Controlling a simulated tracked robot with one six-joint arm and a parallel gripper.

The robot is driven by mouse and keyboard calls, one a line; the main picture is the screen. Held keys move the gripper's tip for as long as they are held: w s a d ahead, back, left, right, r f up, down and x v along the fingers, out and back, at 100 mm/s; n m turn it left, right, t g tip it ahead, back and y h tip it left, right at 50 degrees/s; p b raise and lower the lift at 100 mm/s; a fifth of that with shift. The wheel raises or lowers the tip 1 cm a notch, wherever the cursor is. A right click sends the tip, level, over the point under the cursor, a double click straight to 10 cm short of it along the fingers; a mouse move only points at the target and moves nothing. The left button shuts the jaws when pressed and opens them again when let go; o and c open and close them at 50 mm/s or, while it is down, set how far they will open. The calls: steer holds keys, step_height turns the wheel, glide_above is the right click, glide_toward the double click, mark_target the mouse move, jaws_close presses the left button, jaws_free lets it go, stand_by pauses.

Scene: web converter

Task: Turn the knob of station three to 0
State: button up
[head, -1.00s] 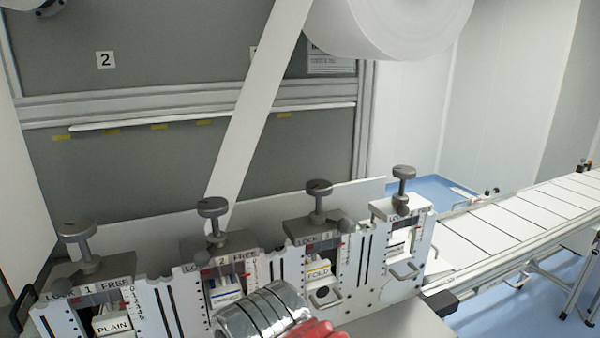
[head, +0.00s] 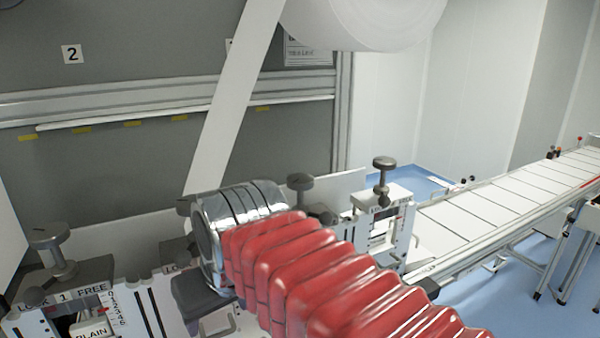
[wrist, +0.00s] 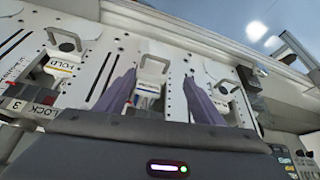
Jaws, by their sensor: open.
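The knob of station three (head: 300,182) is a grey round cap on a stem, showing just behind my red-sleeved arm in the head view. The arm hides most of station three below it. In the wrist view, station three's panel with its "LOCK 3" plate (wrist: 33,108) and FOLD label (wrist: 62,66) is at the left, but I see no knob there. My gripper (wrist: 160,80) is open, its two purple-grey fingers spread and empty. A white block with a blue-lined label (wrist: 147,92) appears between them, beyond the fingers. The fingertips are not clear in the head view.
Station one's knob (head: 50,238) stands at the left, and station four's knob (head: 384,166) to the right of station three's. A white paper web (head: 232,100) runs down from the roll (head: 365,20) behind the stations. A conveyor (head: 500,200) extends right.

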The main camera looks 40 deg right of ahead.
steer(key=w+d+r+m+h, duration=0.1)
steer(key=w+d+r, duration=0.1)
steer(key=d+r, duration=0.45)
steer(key=w+d+r+m, duration=0.1)
steer(key=w+d+r, duration=0.15)
steer(key=r, duration=0.65)
steer(key=m+g, duration=0.2)
steer(key=m, duration=0.1)
glide_toward(300, 178)
steer(key=s+a+v, duration=0.1)
steer(key=v, duration=0.5)
steer(key=shift+w+d+f+h, duration=0.2)
steer(key=shift+f+h, duration=0.1)
steer(key=shift+f, duration=0.15)
steer(key=shift+t, duration=0.3)
steer(key=x, duration=1.3)
steer(key=shift+d+f, duration=0.1)
steer(key=shift+f, duration=0.25)
steer(key=shift+c, duration=0.2)
